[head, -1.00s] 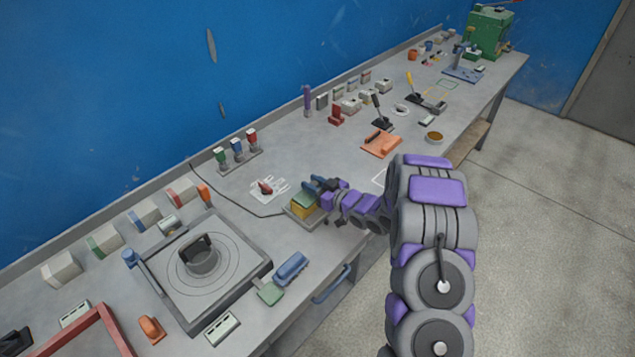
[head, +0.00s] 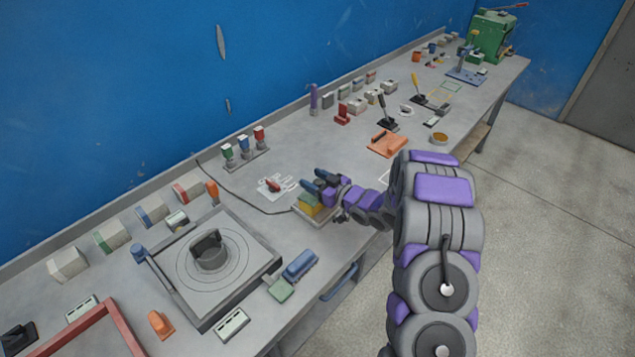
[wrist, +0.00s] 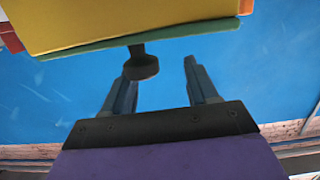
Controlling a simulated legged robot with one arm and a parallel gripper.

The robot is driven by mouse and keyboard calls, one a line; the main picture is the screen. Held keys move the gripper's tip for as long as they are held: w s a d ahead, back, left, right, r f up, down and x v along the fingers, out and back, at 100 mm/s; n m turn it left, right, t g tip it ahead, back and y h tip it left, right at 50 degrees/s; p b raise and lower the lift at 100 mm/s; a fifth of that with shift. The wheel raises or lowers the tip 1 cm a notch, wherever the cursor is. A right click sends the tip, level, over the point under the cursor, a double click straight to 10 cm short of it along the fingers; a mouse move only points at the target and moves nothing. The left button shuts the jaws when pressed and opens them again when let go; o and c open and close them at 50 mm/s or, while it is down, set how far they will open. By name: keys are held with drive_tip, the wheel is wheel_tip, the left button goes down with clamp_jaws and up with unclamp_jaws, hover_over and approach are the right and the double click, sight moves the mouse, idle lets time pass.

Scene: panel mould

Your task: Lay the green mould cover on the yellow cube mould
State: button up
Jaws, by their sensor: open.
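The yellow cube mould (head: 312,210) stands on a light tray near the bench's front edge. It fills the top of the wrist view (wrist: 130,20). The green mould cover (wrist: 95,45) lies flat along the mould's face in that view, seemingly touching it, with its rim overhanging a little. Its dark round knob (wrist: 141,66) points toward my gripper. My gripper (wrist: 162,75) is open and empty, its fingers apart from the knob, which is nearer the left finger. In the head view my gripper (head: 319,181) is just above the mould and hides part of the cover (head: 308,198).
A red-handled tool on a white outline plate (head: 273,186) lies behind the mould. A turntable board (head: 215,262) and a blue block (head: 299,265) are to the left. An orange board (head: 387,144) is to the right. Bare bench lies behind my gripper.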

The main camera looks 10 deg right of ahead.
drive_tip(key=shift+p+v, duration=0.8)
drive_tip(key=shift+v, duration=5.15)
drive_tip(key=w+d+r+m+g+h, duration=0.1)
drive_tip(key=d+r+g+h, duration=0.15)
drive_tip(key=d+h, duration=0.5)
drive_tip(key=s+d+r+m+g+h, duration=0.1)
drive_tip(key=s+r+m+g+h, duration=0.35)
drive_tip(key=s+r, duration=0.5)
drive_tip(key=s+a+r+g, duration=0.1)
drive_tip(key=s+a, duration=0.3)
drive_tip(key=s, duration=0.7)
drive_tip(key=s+a+r+m+g+y, duration=0.1)
drive_tip(key=s+a+g, duration=0.3)
drive_tip(key=s, duration=0.8)
drive_tip(key=s+a+r+m+g+y, duration=0.1)
drive_tip(key=s+a, duration=0.4)
drive_tip(key=s, duration=0.6)
drive_tip(key=shift+s+a+r+g, duration=0.25)
drive_tip(key=shift+r+g, duration=0.4)
drive_tip(key=shift+g, duration=0.35)
drive_tip(key=shift+a, duration=0.1)
